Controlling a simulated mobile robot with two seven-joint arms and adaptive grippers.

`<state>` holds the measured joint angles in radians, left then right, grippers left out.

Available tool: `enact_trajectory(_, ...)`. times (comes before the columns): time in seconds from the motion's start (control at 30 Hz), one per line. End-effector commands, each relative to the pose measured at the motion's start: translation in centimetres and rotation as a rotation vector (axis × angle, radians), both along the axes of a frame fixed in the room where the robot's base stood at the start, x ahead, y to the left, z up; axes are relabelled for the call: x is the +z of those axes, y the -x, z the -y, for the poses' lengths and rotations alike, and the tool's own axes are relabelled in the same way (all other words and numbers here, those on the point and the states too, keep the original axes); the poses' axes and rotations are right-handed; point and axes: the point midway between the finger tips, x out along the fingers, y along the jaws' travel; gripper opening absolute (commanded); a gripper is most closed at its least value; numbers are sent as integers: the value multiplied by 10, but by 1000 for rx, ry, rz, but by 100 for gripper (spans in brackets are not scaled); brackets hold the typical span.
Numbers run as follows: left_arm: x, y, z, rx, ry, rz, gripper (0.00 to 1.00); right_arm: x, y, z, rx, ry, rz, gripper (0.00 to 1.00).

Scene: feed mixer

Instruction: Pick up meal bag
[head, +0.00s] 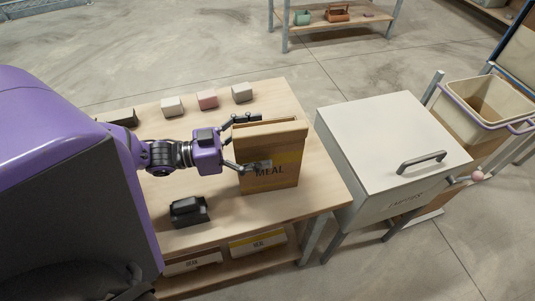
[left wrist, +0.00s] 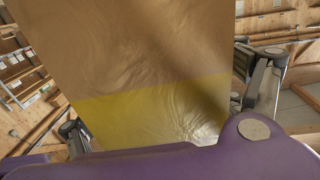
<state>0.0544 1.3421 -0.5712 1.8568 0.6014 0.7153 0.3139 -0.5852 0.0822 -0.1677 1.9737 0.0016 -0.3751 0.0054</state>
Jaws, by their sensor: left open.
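The meal bag (head: 284,177) is a brown paper bag with a yellow band and the word MEAL. It stands upright near the right end of the wooden table in the head view. My left gripper (head: 254,143) is open, with one finger at the bag's far side and the other across its front. In the left wrist view the bag (left wrist: 140,55) fills the middle, between the spread fingers of my left gripper (left wrist: 160,110). I cannot tell whether the fingers touch it. My right gripper is not in view.
Small blocks, white (head: 172,106), pink (head: 207,99) and grey (head: 242,92), lie along the table's back. A black device (head: 189,211) sits near the front edge. A white lidded bin (head: 385,145) stands right of the table (head: 312,205). More labelled bags (head: 258,243) lie on the lower shelf.

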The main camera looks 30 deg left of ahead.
Motion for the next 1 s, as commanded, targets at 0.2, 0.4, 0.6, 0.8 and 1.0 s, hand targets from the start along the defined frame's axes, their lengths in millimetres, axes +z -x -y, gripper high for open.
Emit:
enact_trajectory(0.2,-1,-1,1,0,0,-1,88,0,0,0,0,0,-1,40)
enact_trajectory(0.4,-1,-1,1,0,0,-1,65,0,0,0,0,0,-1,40)
enact_trajectory(0.6,-1,0,1,0,1,-1,38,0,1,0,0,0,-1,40)
enact_trajectory(0.8,0,0,1,0,1,-1,12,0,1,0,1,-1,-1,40)
enact_trajectory(1.0,2,-1,2,-2,4,6,6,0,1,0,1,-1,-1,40)
